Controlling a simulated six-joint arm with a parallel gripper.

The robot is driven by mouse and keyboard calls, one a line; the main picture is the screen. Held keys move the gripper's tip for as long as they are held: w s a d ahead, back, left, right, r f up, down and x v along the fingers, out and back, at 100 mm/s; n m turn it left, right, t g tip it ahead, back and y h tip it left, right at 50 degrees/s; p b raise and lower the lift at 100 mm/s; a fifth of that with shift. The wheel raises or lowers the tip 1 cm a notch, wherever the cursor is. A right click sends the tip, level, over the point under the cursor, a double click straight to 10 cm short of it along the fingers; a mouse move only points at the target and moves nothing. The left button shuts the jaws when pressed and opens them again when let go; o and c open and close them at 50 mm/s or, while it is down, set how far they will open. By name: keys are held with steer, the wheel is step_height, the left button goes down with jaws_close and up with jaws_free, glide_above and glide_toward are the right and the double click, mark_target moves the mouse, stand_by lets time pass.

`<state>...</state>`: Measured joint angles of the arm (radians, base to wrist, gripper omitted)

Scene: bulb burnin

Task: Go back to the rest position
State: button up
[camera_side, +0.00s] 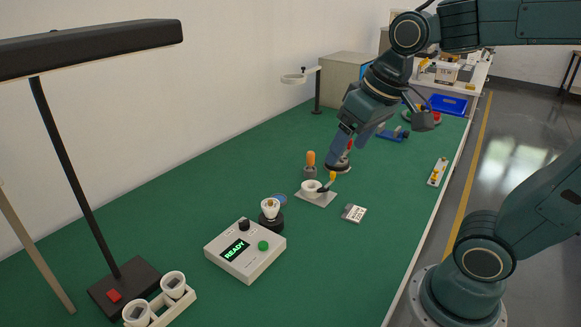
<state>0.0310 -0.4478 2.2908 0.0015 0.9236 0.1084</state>
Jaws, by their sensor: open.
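My gripper (345,157) hangs at the end of my arm over the middle of the green bench, open, with no object seen in it. Its fingertips are near a white ring-shaped holder on a square plate (322,199) and an orange-handled tool (311,161). A second tool with a yellow-orange handle (332,177) leans at the holder, partly close to the gripper in the picture. A white bulb (270,207) sits upright on a dark round socket. The grey tester box (225,263) in front of it shows READY in green.
A tray with white cups or bulbs (176,305) and a black desk lamp (124,285) stand at the front left. A small card-like device (354,213) lies right of the holder. A grey cabinet (343,80), a ring stand (317,95) and a blue bin (448,104) are farther back.

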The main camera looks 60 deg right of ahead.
steer(key=s+f+n+t, duration=0.1)
steer(key=s, duration=0.6)
steer(key=shift+a+f+n, duration=0.3)
steer(key=shift+a+f, duration=0.05)
steer(key=shift+a, duration=0.05)
steer(key=shift+c, duration=0.4)
